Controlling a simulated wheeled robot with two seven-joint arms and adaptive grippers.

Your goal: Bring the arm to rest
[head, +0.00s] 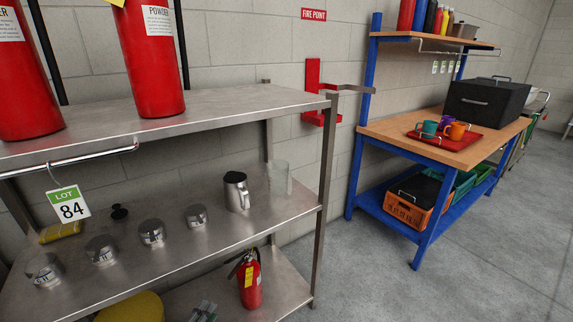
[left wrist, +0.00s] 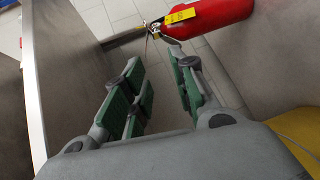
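My left gripper (head: 204,311) shows at the bottom edge of the head view, low at the steel rack's bottom shelf. In the left wrist view its two green-padded fingers (left wrist: 158,62) stand apart with nothing between them. A small red fire extinguisher (head: 250,282) with a yellow label stands on the bottom shelf, just right of the gripper. It also shows beyond the fingertips in the left wrist view (left wrist: 215,18), apart from them as far as I can tell. My right gripper is in neither view.
The steel rack's middle shelf (head: 225,228) above holds several metal tins, a steel jug (head: 236,191) and a clear container (head: 279,178). A round yellow thing (head: 132,308) lies left of the gripper. A blue workbench (head: 430,205) stands at right. The floor (head: 480,260) there is clear.

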